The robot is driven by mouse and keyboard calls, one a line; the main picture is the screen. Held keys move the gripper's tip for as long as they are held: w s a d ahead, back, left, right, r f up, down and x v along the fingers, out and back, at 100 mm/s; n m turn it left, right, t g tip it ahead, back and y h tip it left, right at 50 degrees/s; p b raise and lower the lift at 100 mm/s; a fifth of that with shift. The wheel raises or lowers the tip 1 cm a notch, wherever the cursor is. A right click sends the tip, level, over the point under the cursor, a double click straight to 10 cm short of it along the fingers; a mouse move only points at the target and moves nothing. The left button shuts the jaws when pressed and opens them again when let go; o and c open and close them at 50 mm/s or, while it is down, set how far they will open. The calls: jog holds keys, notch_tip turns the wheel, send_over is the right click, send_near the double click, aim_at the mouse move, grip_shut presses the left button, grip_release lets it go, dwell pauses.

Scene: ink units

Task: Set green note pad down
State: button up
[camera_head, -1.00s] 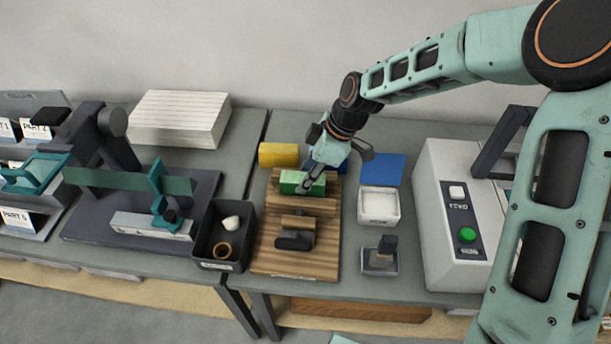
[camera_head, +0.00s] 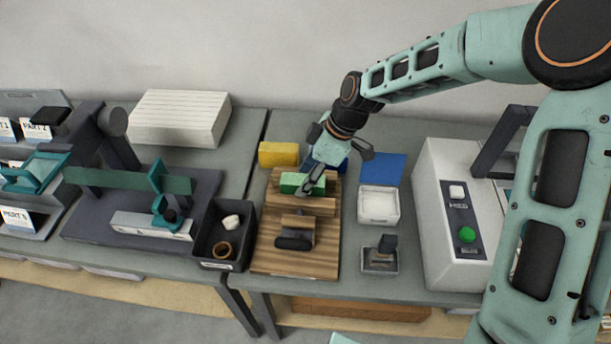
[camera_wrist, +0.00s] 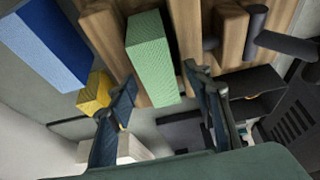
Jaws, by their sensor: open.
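The green note pad (camera_head: 289,182) is a block lying at the back of a slatted wooden board (camera_head: 262,258) on the table. It also shows in the wrist view (camera_wrist: 152,62), lying between wooden ribs. My gripper (camera_head: 308,187) is low over the pad, its arm coming in from the right. In the wrist view my gripper (camera_wrist: 165,92) is open, one finger on each side of the pad, with gaps between fingers and pad. Part of the pad is hidden by a finger in the head view.
A blue pad (camera_head: 383,168), white tray (camera_head: 378,219) and stamp (camera_head: 381,258) lie to the right. A dark bin (camera_head: 212,264) stands left of the board.

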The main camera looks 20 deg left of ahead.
jog(key=v, duration=1.2)
jog(key=shift+r+b, duration=0.3)
jog(key=shift+b, duration=0.15)
jog(key=shift+f, duration=0.1)
